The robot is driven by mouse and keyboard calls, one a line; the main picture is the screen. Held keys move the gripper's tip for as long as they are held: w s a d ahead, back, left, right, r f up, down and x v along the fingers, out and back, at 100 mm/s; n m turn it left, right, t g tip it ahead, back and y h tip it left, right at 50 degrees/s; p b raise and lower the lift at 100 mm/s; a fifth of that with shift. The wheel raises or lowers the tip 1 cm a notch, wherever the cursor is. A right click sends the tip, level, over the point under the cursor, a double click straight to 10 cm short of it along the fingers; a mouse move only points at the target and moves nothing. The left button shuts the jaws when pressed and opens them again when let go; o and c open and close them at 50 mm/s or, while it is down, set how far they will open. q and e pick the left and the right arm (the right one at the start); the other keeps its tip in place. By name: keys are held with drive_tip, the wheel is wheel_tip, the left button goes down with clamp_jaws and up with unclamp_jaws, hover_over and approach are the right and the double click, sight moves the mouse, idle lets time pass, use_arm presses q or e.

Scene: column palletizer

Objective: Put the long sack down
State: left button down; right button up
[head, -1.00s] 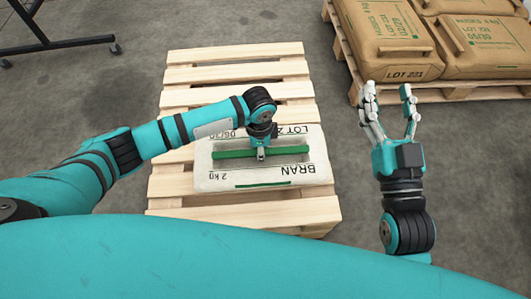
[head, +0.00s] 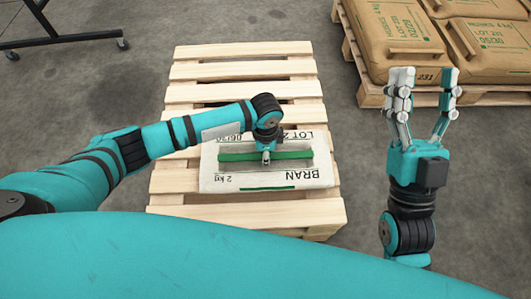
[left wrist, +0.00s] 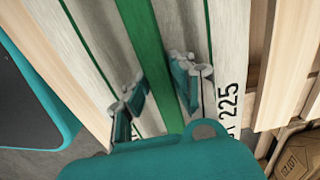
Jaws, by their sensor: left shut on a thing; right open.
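The long sack (head: 210,172) is white with dark lettering reading BRAN and 2 kg, and has a green handle (head: 235,155) along its top. It lies flat over the wooden pallet (head: 245,50), lengthwise across the picture; whether its underside touches the slats is hidden. My left gripper (head: 266,157) is shut on the green handle near its middle. In the left wrist view its fingers (left wrist: 157,88) straddle the handle (left wrist: 143,45). My right gripper (head: 424,80) is open and empty, pointing away, to the right of the pallet.
Brown sacks (head: 395,35) lie on a second pallet (head: 372,95) at the back right, beyond my right gripper. A dark metal stand (head: 65,38) is at the back left. Bare slats show behind and in front of the white sack. Grey floor lies between the pallets.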

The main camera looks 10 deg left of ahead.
use_arm(q)
drive_tip(key=c, duration=1.5)
unclamp_jaws()
drive_tip(key=shift+c, duration=0.2)
drive_tip(key=o, duration=0.4)
